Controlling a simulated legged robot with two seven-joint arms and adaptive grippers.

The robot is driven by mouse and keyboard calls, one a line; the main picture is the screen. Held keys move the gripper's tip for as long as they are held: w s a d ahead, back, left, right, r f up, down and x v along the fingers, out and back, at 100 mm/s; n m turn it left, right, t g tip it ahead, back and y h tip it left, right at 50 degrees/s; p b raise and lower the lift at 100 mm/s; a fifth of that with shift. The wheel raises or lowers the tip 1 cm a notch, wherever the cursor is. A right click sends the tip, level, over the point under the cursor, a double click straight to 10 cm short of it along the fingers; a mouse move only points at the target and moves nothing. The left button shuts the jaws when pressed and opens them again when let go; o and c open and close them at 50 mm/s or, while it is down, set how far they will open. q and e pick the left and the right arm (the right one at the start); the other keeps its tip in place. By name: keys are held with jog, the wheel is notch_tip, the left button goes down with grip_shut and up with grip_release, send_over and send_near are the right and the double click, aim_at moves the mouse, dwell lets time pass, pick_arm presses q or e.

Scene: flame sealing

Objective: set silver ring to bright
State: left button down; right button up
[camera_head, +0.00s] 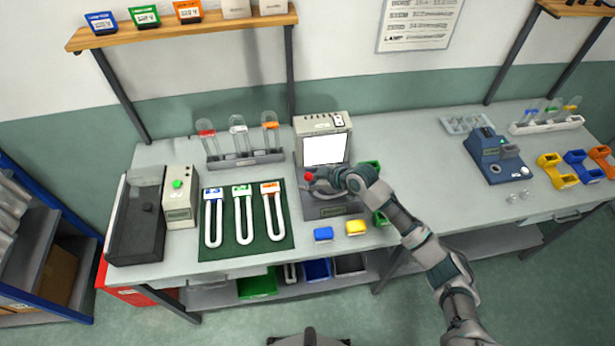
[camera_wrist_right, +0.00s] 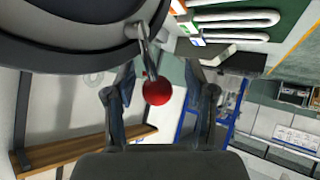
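The grey tester (camera_head: 322,124) with a blank white screen stands at the middle of the bench, with a dark base (camera_head: 335,211) in front of it. My right gripper (camera_head: 318,181) is over this base, beside a red ball knob (camera_head: 308,176). In the right wrist view the red knob (camera_wrist_right: 157,91) sits on a short silver lever, between the two spread fingers of my gripper (camera_wrist_right: 160,105). A gap shows on both sides of the knob. A large dark rounded body (camera_wrist_right: 75,35) fills the upper left there. My left gripper is not in view.
A green mat (camera_head: 246,247) with three white U-shaped tubes lies to the left. A rack (camera_head: 245,159) of tubes stands behind it. A blue device (camera_head: 495,158) stands on the right.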

jog(key=shift+d+r, duration=0.15)
jog(key=shift+r, duration=0.05)
jog(key=shift+d+r, duration=0.2)
jog(key=shift+d, duration=0.05)
jog(key=v, duration=1.1)
jog(key=shift+s, duration=0.2)
jog(key=shift+f, duration=0.1)
